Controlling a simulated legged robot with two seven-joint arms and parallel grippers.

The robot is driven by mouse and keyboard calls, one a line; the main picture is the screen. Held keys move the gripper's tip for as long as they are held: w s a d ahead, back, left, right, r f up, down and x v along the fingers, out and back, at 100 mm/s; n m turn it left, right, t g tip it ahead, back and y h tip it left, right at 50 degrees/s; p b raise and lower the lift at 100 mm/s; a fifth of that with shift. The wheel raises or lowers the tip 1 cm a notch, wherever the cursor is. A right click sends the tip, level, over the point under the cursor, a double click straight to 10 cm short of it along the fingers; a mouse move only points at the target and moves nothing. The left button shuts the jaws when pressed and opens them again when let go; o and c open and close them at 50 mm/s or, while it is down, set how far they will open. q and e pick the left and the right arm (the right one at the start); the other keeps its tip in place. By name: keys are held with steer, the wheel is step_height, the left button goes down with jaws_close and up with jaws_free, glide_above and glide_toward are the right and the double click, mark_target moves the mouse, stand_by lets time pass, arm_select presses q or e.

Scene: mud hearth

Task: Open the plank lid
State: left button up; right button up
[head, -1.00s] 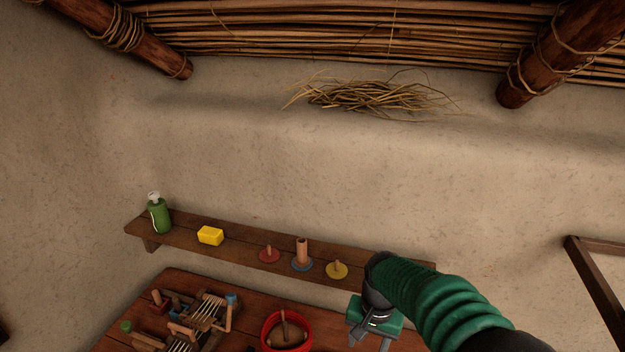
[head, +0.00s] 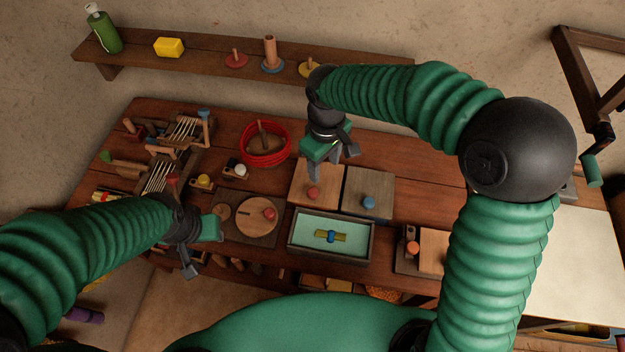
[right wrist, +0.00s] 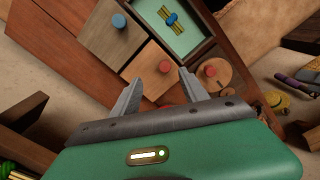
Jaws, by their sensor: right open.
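A light wooden square lid with a red knob (head: 306,203) and a grey wooden square lid with a blue knob (head: 380,183) lie side by side on the table. I cannot tell which is the plank lid. My right gripper (head: 328,174) is open and empty above the light lid.
A teal-lined open box (head: 292,241) holding a yellow and blue piece adjoins the lids in front. A round lid (head: 250,222) lies left of it. A shelf (head: 205,50) runs along the wall.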

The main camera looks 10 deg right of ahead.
mark_target(313, 191)
steer(key=shift+n, duration=0.6)
steer(key=f, duration=0.5)
steer(key=w+a+f, duration=0.1)
steer(key=f, duration=0.4)
steer(key=w+a+f, duration=0.1)
steer(key=f, duration=0.4)
steer(key=shift+w+a+f+p, duration=0.1)
steer(key=shift+f+p, duration=0.05)
steer(key=shift+p, duration=0.15)
jaws_close()
